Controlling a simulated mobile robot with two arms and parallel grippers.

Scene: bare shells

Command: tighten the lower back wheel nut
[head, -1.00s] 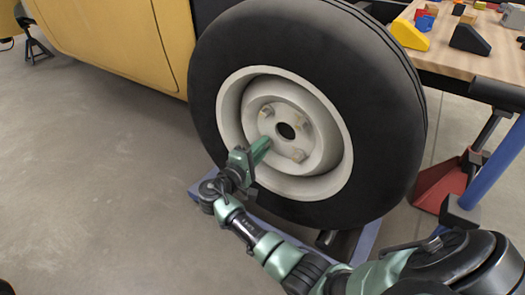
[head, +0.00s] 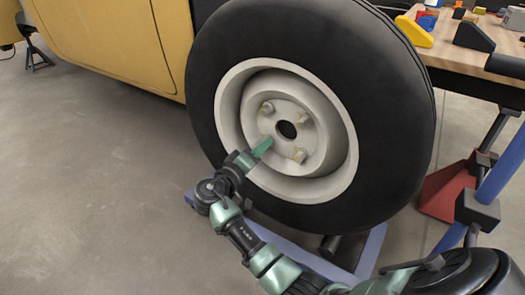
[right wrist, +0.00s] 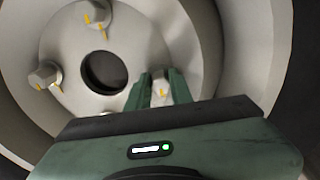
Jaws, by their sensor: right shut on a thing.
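The wheel (head: 330,165) has a pale rim with several hex nuts around a dark centre hole. Nuts show at upper left (head: 267,107), upper right (head: 299,117) and lower right (head: 299,155) in the head view. My right gripper (head: 264,146) reaches the hub at the lower-left nut, which its fingers hide there. In the right wrist view, the two green fingers (right wrist: 159,92) are shut on that nut (right wrist: 161,76), one on each side. The nut carries a yellow mark. My left gripper is not in view.
A yellow car body (head: 110,45) is at the upper left. A wooden bench (head: 465,55) with blocks stands at the upper right, near a red stand (head: 445,190). A blue frame (head: 300,255) lies under the wheel.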

